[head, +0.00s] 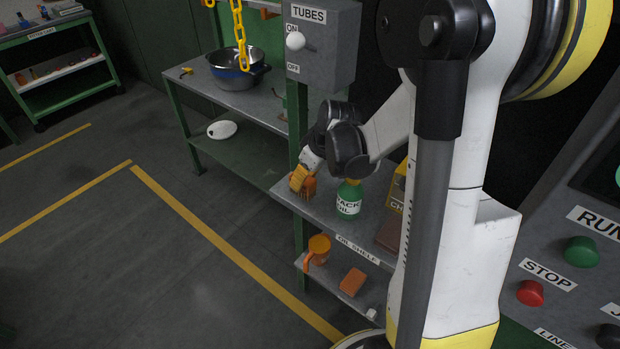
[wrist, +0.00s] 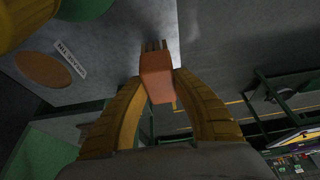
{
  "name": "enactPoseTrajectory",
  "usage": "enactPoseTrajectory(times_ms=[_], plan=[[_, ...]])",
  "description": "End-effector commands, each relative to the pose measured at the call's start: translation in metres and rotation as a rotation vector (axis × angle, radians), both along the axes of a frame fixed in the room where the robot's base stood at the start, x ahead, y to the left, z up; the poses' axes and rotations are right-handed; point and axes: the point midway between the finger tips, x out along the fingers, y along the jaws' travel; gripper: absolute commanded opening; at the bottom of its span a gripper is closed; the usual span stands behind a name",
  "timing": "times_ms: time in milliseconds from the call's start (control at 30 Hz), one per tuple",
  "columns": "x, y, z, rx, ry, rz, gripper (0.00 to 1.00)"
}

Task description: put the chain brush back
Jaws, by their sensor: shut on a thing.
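The chain brush, an orange block with dark bristles, is between the yellow fingers of my gripper (head: 300,178) at the left end of the oil shelf (head: 357,232). In the head view the brush (head: 310,188) is partly hidden by the fingers. In the wrist view the fingers close on both sides of the brush (wrist: 157,76), its bristles pointing to the top of the picture. I cannot tell whether it touches the shelf. A flat brown oval (wrist: 47,69) with a white label (wrist: 70,58) lies on the grey surface, left of the brush in the wrist view.
A green oil bottle (head: 348,199) stands just right of my gripper. A yellow box (head: 396,188) is farther right. The lower shelf holds an orange jug (head: 317,250) and an orange-brown block (head: 352,282). A grey TUBES switch box (head: 321,45) and yellow chain (head: 239,32) are behind.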

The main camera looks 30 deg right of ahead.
Motion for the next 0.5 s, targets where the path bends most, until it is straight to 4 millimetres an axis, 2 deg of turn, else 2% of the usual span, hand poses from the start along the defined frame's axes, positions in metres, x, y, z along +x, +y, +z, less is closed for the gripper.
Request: enactPoseTrajectory(times_ms=[167, 200, 267, 500], plan=[[0.011, -0.031, -0.002, 0.0, 0.0, -0.005, 0.0], [0.01, -0.029, -0.012, 0.0, 0.001, -0.001, 0.0], [0.01, -0.028, -0.017, 0.0, 0.0, -0.001, 0.0], [0.01, -0.028, -0.015, 0.0, 0.0, -0.001, 0.0]])
